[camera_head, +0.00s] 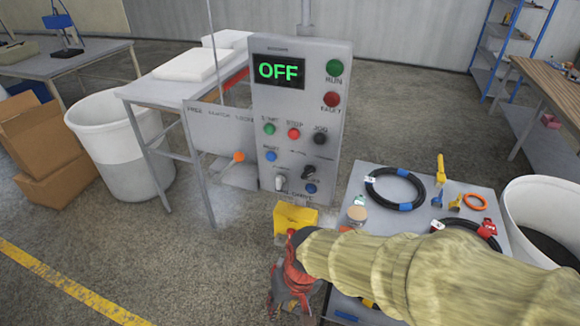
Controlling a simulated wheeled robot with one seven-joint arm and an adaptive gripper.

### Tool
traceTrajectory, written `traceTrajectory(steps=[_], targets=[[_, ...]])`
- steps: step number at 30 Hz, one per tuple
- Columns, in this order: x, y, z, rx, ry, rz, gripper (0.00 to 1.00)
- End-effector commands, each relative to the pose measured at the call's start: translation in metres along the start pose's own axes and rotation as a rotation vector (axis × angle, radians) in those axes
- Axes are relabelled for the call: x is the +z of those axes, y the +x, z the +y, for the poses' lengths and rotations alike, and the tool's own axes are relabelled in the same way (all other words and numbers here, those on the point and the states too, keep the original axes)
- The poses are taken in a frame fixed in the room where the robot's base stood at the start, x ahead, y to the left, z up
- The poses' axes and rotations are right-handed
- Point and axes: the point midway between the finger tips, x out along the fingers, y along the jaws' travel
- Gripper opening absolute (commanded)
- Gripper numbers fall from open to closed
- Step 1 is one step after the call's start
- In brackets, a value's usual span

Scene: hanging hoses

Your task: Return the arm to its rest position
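My arm (430,265), covered in a tan wrinkled sleeve, reaches in from the lower right over the front of the cart. Past the sleeve's end, the red and dark end of my arm with my gripper (288,295) hangs down, left of the cart and in front of the control panel. Its fingers are blurred and low in the picture, so I cannot tell whether they are open or shut. I see no hose in it.
A grey control panel (325,110) reading OFF stands ahead. The cart (340,205) holds coiled black hoses (395,188) and small tools. White bins stand left (105,150) and right (545,215). A yellow bin (292,218) is behind my gripper. Floor at left front is clear.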

Motion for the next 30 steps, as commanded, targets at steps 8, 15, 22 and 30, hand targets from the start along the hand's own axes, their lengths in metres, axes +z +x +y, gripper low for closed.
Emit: traceTrajectory(steps=[8,15,22,30], targets=[[0.06,-0.117,0.087,0.141,0.043,0.086,0.29],[0.077,-0.195,0.13,0.228,0.156,0.323,0.29],[0.083,-0.223,0.147,0.259,0.233,0.409,0.29],[0.082,-0.223,0.149,0.259,0.238,0.408,0.29]])
